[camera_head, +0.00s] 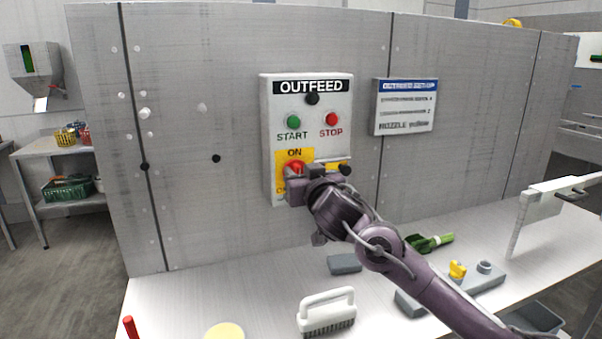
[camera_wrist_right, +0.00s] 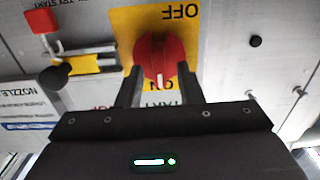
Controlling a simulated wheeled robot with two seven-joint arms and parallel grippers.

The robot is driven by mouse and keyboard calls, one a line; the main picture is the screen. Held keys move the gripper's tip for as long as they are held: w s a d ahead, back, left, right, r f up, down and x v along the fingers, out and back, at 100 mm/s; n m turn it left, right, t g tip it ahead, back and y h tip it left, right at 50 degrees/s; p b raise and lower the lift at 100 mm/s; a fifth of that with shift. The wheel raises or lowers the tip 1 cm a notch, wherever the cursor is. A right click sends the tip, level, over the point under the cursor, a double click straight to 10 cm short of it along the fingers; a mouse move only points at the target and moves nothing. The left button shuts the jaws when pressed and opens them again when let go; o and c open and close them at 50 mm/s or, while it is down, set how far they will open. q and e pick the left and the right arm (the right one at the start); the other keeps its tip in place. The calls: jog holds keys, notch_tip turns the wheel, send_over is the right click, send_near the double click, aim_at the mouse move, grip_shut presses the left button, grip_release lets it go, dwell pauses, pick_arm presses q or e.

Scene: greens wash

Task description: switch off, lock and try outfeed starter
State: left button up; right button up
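The grey outfeed starter box (camera_head: 354,120) is on the metal wall, with a green START button (camera_head: 293,121), a red STOP button (camera_head: 331,119) and a black knob (camera_head: 312,98). My right gripper (camera_head: 299,172) is at its red rotary switch (camera_head: 294,166). In the right wrist view, which is upside down, the fingers (camera_wrist_right: 159,85) stand either side of the switch (camera_wrist_right: 160,52); firm contact cannot be told. Its white mark points to ON. A yellow bar with a black ball (camera_wrist_right: 60,76) is beside it. A red padlock (camera_wrist_right: 42,20) hangs nearby. My left gripper is out of view.
A sign (camera_head: 404,106) is right of the box. The bench below holds a white brush (camera_head: 327,312), a grey block (camera_head: 345,263), a green nozzle-like item (camera_head: 430,242) and a yellow fitting (camera_head: 457,269). A white panel (camera_head: 541,200) stands at right.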

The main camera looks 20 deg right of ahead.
jog(key=c, duration=0.6)
grip_shut()
